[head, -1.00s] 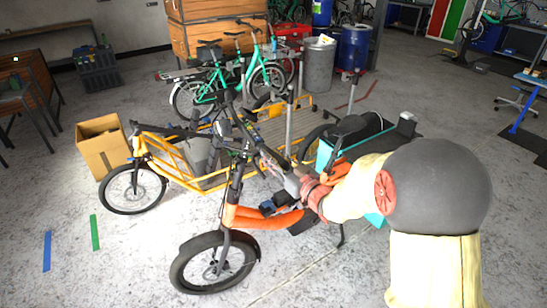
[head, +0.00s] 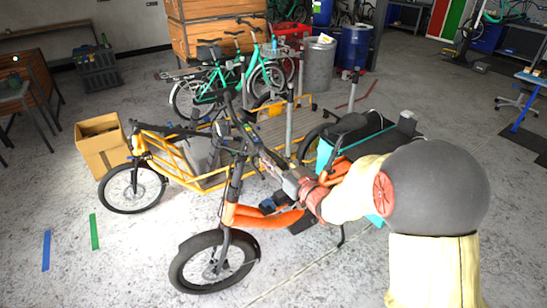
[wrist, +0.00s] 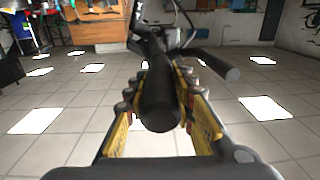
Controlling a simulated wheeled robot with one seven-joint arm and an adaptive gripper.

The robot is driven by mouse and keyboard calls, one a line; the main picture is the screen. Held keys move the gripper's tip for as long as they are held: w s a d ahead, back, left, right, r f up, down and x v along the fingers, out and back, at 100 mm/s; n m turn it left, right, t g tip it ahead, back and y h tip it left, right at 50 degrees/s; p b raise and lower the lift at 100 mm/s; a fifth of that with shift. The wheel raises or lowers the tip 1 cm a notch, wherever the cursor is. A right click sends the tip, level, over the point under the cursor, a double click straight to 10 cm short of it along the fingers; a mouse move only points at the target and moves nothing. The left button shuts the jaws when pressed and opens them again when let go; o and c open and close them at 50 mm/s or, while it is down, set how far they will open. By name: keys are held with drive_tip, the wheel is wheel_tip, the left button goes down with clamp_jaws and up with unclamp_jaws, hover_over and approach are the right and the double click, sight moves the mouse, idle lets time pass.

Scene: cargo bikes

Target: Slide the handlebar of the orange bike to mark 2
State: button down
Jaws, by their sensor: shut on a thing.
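The orange bike (head: 270,217) stands in the middle of the head view, front wheel toward the camera. Its black handlebar (head: 243,138) is at the top of the front stem. My gripper (head: 268,160) reaches in from the right at handlebar height. In the wrist view, my gripper (wrist: 158,88) has its yellow-padded fingers on both sides of a black handlebar grip (wrist: 160,108), shut on it. The grip's round end faces the camera. The other grip (wrist: 215,65) sticks out to the right, free. I cannot make out any numbered mark on the stem.
A yellow cargo bike (head: 180,165) stands close behind the orange bike. A teal cargo box (head: 325,155) is at the orange bike's rear. A cardboard box (head: 103,150) is at left. The floor at front left is clear, with blue (head: 46,250) and green (head: 94,232) strips.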

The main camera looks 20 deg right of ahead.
wheel_tip(320, 180, down, 6)
drive_tip(key=a+b, duration=0.1)
drive_tip(key=b, duration=0.2)
drive_tip(key=shift+s+a, duration=0.3)
drive_tip(key=shift+a, duration=0.1)
drive_tip(key=shift+r, duration=0.1)
drive_tip(key=c, duration=1.6)
unclamp_jaws()
drive_tip(key=shift+o, duration=0.6)
drive_tip(key=shift+r, duration=0.1)
drive_tip(key=shift+d, duration=0.1)
drive_tip(key=v, duration=1.2)
